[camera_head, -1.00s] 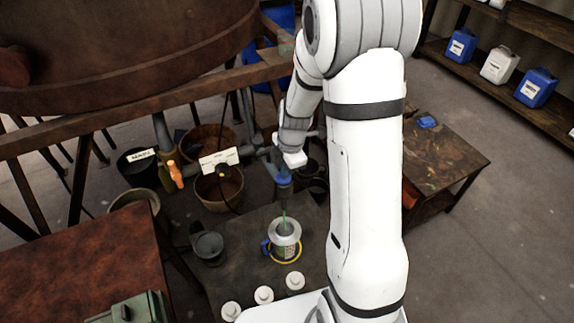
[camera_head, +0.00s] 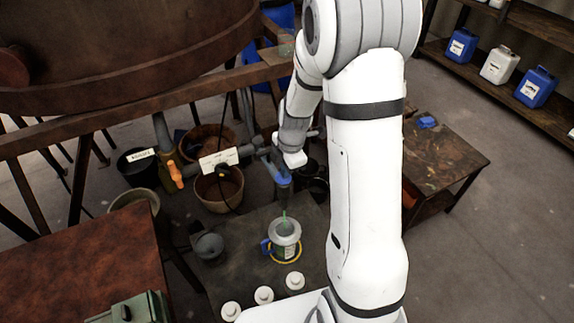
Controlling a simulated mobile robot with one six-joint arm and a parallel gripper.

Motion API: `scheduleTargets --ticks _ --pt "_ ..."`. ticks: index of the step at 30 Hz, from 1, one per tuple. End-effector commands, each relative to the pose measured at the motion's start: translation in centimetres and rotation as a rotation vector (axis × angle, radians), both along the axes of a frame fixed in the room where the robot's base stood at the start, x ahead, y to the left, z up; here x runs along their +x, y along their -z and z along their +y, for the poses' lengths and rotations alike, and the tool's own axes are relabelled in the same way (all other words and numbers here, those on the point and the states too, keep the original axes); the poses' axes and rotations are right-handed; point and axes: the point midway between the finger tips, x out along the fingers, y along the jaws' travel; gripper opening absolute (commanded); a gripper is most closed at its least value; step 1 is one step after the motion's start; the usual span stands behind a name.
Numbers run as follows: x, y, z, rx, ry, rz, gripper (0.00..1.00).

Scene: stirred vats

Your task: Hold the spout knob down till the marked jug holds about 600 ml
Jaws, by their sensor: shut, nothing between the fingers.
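The jug (camera_head: 285,232) stands upright on a low dark table, with a blue handle on its left and a yellow ring around its base. A thin green streak, apparently liquid, runs down into its mouth from under the spout. The level and the marks are too small to read. The spout knob (camera_head: 277,170) is blue and sits above the jug on a grey pipe. My gripper (camera_head: 294,161) is shut and empty, just above and right of the knob. I cannot tell whether it touches the knob, since the wrist partly covers that spot.
Several white lidded pots, one being (camera_head: 264,294), stand along the table's front. A dark cup (camera_head: 208,246) stands left of the jug. A pipe with an orange handle (camera_head: 176,174) and buckets lie behind. A rust-brown table (camera_head: 85,250) fills the lower left.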

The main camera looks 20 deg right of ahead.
Motion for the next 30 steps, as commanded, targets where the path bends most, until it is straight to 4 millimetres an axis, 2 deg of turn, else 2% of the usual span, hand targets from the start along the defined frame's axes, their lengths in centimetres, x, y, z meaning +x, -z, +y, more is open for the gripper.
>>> scheduleTargets --ticks 1,24,30 --pt "-0.8 1.3 0.1 0.001 -0.002 0.028 0.00" --pt "-0.8 1.3 0.1 0.001 -0.002 0.028 0.00" --pt "-0.9 -0.1 0.0 0.002 -0.002 0.022 0.00"
